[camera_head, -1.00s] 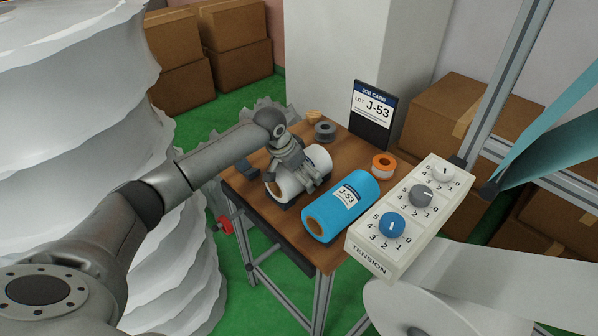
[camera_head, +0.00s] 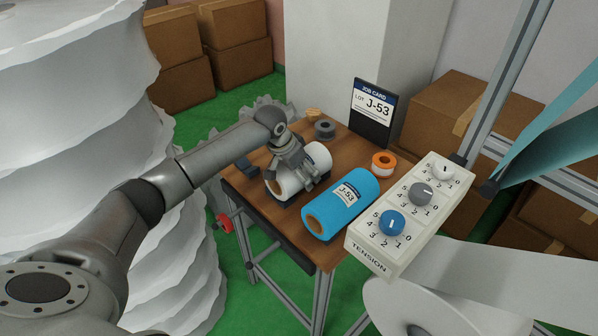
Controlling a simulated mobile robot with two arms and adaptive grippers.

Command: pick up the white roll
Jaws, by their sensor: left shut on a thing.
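The white roll (camera_head: 283,185) lies on the wooden table, with its brown core end facing lower left and a dark label edge showing on its right side. My left gripper (camera_head: 292,170) comes down over the middle of the roll and is shut on it. The fingers hide part of the roll. I cannot tell whether the roll is lifted off its dark support. My right gripper is not in view.
A blue roll (camera_head: 322,214) labelled J-53 lies right of the white roll. A grey tape roll (camera_head: 325,130), an orange tape roll (camera_head: 384,163) and a job card stand (camera_head: 371,115) are farther back. The tension panel (camera_head: 371,255) is at the right front.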

